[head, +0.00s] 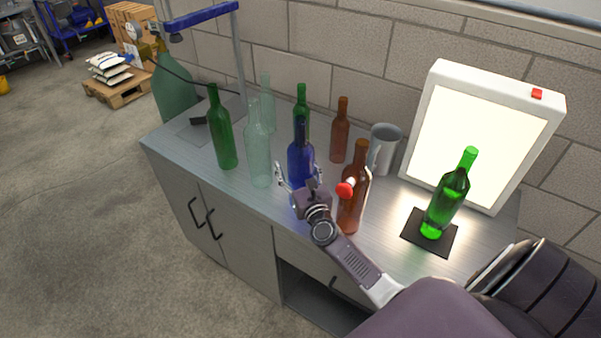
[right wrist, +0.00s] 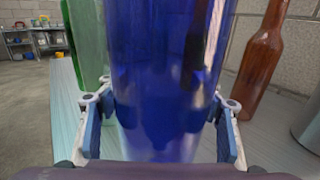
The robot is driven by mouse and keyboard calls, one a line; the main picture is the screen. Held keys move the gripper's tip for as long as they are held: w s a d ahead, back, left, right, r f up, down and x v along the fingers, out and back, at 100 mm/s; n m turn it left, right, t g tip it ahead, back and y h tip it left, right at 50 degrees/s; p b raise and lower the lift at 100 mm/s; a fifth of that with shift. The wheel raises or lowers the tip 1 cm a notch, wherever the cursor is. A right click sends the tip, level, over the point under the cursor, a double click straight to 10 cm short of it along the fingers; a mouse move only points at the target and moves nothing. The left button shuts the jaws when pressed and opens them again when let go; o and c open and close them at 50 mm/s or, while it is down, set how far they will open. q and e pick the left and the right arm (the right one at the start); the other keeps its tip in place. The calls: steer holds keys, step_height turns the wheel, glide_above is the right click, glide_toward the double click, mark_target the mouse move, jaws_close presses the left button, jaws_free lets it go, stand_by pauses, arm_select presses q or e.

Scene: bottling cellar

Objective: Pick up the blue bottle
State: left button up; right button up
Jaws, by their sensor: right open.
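The blue bottle (head: 300,160) stands upright on the grey bench, among green, clear and brown bottles. My right gripper (head: 297,184) is at its near side, low on the body, and hides its lower part in the head view. In the right wrist view the blue bottle (right wrist: 165,60) fills the middle, between the two fingers of the right gripper (right wrist: 160,108). The fingers are open, one on each side of it. Whether they touch the glass I cannot tell. My left gripper is not in view.
A brown bottle (head: 353,205) stands close right of the gripper, a clear bottle (head: 259,155) close left. A green bottle (head: 301,104) and another brown bottle (head: 340,135) stand behind. A grey jug (head: 383,148), light panel (head: 480,130) and green bottle on a black mat (head: 413,232) are right.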

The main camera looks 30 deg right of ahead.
steer(key=shift+w, duration=0.2)
jaws_close()
stand_by(0.4)
